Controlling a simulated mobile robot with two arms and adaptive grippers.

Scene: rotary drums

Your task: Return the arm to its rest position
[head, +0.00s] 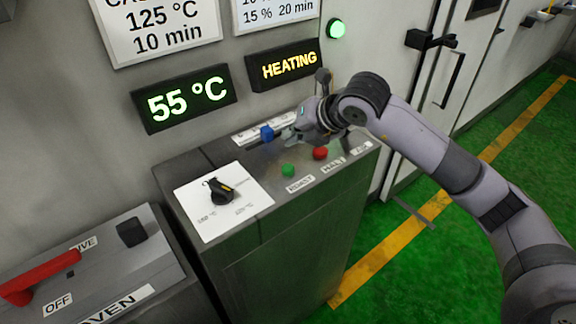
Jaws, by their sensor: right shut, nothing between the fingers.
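My right arm (440,160) comes in from the right and reaches over the control console (285,230). My right gripper (290,135) is shut and empty, just above the back of the console top, beside a blue button or knob (267,132). Whether it touches the blue part cannot be told. A green button (288,170) and a red button (320,153) sit in front of the gripper. A black rotary dial (221,190) on a white plate is at the console's left. My left gripper is not in view.
A display (187,98) reads 55 °C and another (283,65) reads HEATING. A green lamp (337,28) is lit. A red lever (40,277) is on the box at lower left. Doors with black handles (450,78) stand right; green floor is clear.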

